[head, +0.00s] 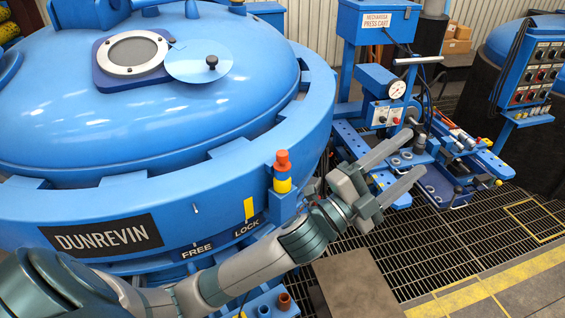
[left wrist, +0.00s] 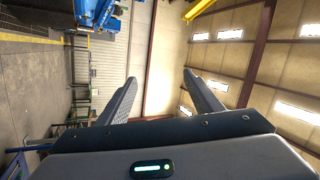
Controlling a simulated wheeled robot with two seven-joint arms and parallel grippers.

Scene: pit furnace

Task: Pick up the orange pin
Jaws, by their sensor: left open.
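The orange pin (head: 282,160) stands upright at the right front of the blue furnace rim in the head view. A yellow band shows below its orange top, and its lower end is hidden in a blue bracket (head: 284,203). My left gripper (head: 414,151) is open and empty, to the right of the pin and apart from it. Its fingers point right, toward the press cart. In the left wrist view its two fingers (left wrist: 159,78) are spread with nothing between them, and the pin does not show there. My right gripper is in neither view.
The domed furnace lid (head: 150,110) fills the left. A blue press cart (head: 375,85) with a gauge stands behind my left fingers. A control panel (head: 535,75) is at the right. Floor grating (head: 440,245) lies below the gripper. A brown cup (head: 284,301) is at the bottom.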

